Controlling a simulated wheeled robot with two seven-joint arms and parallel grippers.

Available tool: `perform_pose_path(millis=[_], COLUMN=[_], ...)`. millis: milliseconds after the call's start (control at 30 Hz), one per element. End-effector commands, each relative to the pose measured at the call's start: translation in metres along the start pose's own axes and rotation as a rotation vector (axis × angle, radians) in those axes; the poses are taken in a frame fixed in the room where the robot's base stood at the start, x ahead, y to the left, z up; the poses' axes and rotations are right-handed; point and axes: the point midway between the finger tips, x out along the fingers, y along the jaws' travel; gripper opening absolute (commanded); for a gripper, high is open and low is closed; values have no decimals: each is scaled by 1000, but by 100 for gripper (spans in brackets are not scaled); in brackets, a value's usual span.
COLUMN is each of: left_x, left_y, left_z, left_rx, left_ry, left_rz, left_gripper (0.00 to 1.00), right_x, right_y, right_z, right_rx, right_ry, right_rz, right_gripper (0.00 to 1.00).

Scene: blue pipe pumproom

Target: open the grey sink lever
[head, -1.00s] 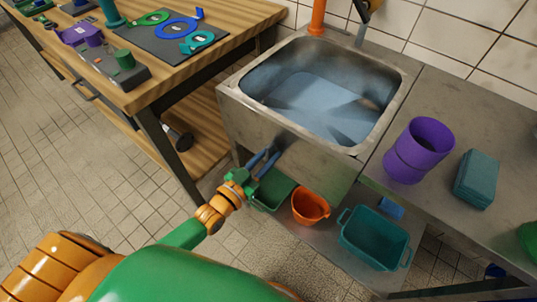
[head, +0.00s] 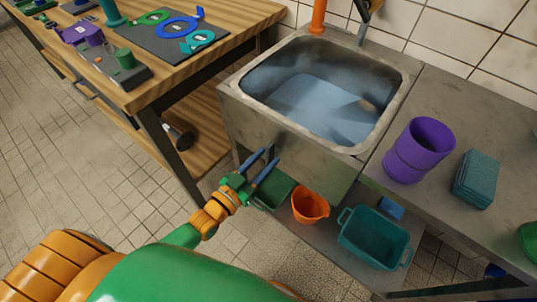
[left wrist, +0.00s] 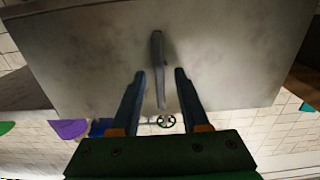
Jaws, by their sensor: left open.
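The grey sink lever (left wrist: 158,70) is a slim bar on the front wall of the metal sink in the left wrist view. It runs lengthwise between the fingers of my left gripper (left wrist: 160,76). Its far end reaches past the fingertips, and gaps show on both sides. In the head view my left gripper (head: 267,161) is open in front of the sink (head: 290,152), low on its front wall. I cannot make out the lever clearly there. My right gripper is not in view.
Below the sink stand a green bin (head: 273,194), an orange bucket (head: 310,206) and a teal basket (head: 372,243). A purple container (head: 418,151) and teal stack (head: 477,179) sit on the right counter. A wooden workbench (head: 225,35) is at the left.

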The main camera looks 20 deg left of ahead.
Motion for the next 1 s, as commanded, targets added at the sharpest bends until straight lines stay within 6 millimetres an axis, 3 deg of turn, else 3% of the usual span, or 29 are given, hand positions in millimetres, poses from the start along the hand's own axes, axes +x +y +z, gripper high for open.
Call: perform_pose_path(millis=[100,233,733,767,867,967,1000], left_x=[-28,-48,-53,-54,-70,-122,-151], left_y=[0,0,-1,-3,-15,-19,-15], left_z=[1,1,4,9,62,142,171], left_rx=[0,0,2,6,23,20,10], left_ry=[-6,-4,-17,-43,-265,-631,-779], left_rz=[1,1,-4,-11,-67,-132,-149], left_gripper=[45,45,45,45,45,45,45], right_x=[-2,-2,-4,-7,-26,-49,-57], right_y=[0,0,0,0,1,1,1], right_z=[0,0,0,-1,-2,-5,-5], right_rx=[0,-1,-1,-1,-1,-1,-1], right_ry=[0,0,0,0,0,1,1], right_rz=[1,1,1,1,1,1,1], right_gripper=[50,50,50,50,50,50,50])
